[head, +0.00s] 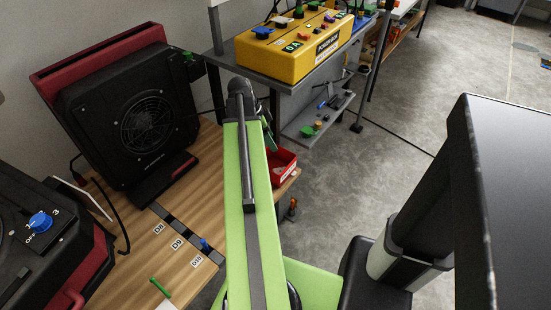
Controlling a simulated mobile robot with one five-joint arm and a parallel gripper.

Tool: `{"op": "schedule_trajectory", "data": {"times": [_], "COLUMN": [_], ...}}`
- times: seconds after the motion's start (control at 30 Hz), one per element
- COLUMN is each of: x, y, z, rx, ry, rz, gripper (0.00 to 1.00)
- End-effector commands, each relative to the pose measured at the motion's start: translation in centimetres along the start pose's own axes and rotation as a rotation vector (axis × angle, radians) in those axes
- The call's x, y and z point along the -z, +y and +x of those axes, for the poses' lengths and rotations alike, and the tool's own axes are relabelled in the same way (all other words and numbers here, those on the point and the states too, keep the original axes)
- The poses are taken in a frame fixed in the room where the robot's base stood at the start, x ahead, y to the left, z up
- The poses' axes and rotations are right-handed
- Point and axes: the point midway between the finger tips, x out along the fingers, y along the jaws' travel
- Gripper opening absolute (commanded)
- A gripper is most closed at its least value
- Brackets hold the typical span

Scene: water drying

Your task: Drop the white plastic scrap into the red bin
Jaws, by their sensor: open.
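The red bin (284,166) stands at the right edge of the wooden table, just right of my green arm, which hides its left part. A small pale patch shows on the bin's side; I cannot tell what it is. My gripper (268,132) is at the far end of the arm, close above and behind the bin. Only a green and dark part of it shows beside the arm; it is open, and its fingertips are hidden. I cannot make out the white plastic scrap in this view.
A black fan unit (150,125) and a black device with a blue knob (40,222) stand on the wooden table (150,255). A green stick (160,287) lies in front. A yellow power box (290,52) sits on the grey bench behind. Open floor lies right.

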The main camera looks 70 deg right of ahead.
Motion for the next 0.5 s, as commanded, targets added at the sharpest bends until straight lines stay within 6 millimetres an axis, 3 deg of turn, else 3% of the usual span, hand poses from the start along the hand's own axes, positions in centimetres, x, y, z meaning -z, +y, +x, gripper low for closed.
{"op": "schedule_trajectory", "data": {"times": [0.03,0.2,0.33,0.5], "x": [0.4,0.4,0.2,0.1], "y": [0.0,0.0,0.0,0.0], "z": [-2.5,-6.3,-8.2,-9.1], "rx": [0.001,0.001,0.001,0.001], "ry": [0.000,0.000,0.000,0.000], "rz": [-0.002,-0.002,-0.002,-0.001], "gripper": [0.61,0.61,0.61,0.61]}}
